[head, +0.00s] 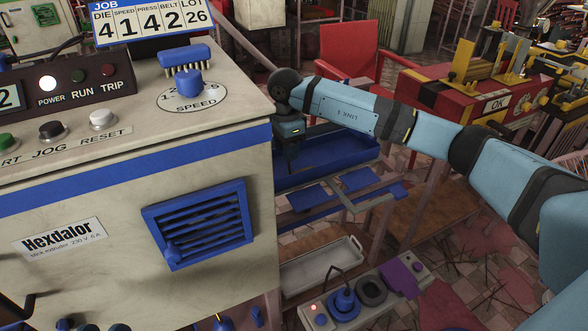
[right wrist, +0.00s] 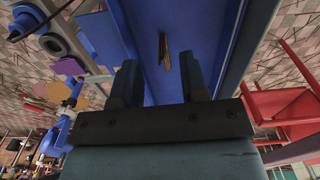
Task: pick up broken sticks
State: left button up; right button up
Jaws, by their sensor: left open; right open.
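Thin golden-brown sticks (right wrist: 164,52) lie close together on the floor of the blue trough (right wrist: 210,30) in the right wrist view. I cannot tell how many there are. My right gripper (right wrist: 160,80) is open and empty, with one finger on each side of the sticks' line and the sticks beyond the fingertips. In the head view my right gripper (head: 291,155) hangs fingers down at the left end of the blue trough (head: 335,165), beside the machine. The sticks cannot be made out there. I do not see my left gripper.
The cream extruder machine (head: 100,205) stands close on the left of my right gripper. A pale tray (head: 320,265) and a control box (head: 345,305) lie below the trough. A red chair (head: 350,60) and a red bench (head: 470,110) stand behind my right arm.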

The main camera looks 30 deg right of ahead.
aim_at(288, 174)
jog(key=f+b, duration=0.1)
jog(key=f, duration=0.4)
jog(key=shift+d+b, duration=0.2)
jog(key=shift+b, duration=0.2)
jog(key=shift+r, duration=0.1)
grip_shut()
